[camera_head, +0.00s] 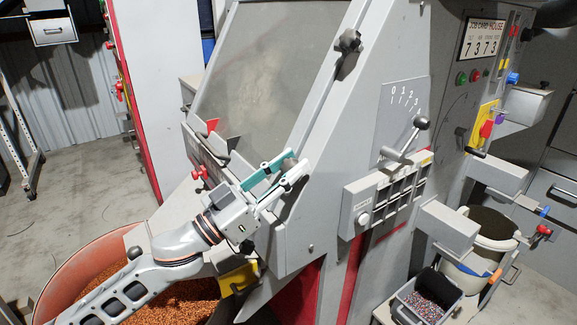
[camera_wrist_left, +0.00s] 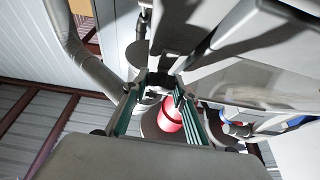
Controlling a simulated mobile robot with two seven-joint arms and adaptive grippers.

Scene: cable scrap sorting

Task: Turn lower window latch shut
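The large window (camera_head: 275,70) is a tilted, dusty pane in a grey housing. A dark latch knob (camera_head: 347,41) sits high on the bar along its right edge. My left gripper (camera_head: 296,160) is at the lower end of that bar, with its two teal-padded fingers pointing up and right. I cannot make out the lower latch in the head view; the gripper may cover it. In the left wrist view the fingers (camera_wrist_left: 158,97) are apart, with a small dark part (camera_wrist_left: 158,80) near the tips; contact is unclear. My right gripper is not in view.
A lever on a numbered scale (camera_head: 421,122) and a grey slotted block (camera_head: 385,195) stand right of my gripper. A tub of orange granules (camera_head: 75,270) is below my arm. A bucket (camera_head: 495,225) and a grey bin (camera_head: 425,297) are at lower right.

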